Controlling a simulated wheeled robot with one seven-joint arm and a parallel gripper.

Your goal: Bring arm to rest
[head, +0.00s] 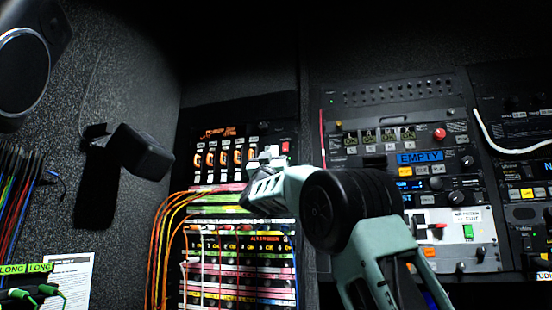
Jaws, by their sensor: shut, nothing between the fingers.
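My arm rises from the lower right of the head view, with a pale green forearm and a thick black joint. My gripper (264,160) is at the arm's far end, left of that joint. It is small in the picture and appears shut, with nothing seen between its fingers. It is in front of the rack of patch panels, just below a row of orange-lit switches. I cannot tell how far it is from the panel face. My arm hides parts of the racks behind it.
A patch panel (235,265) with orange and yellow cables (160,240) stands behind my gripper. A black box-shaped speaker (141,148) juts from the left wall. A larger speaker (25,65) is at upper left.

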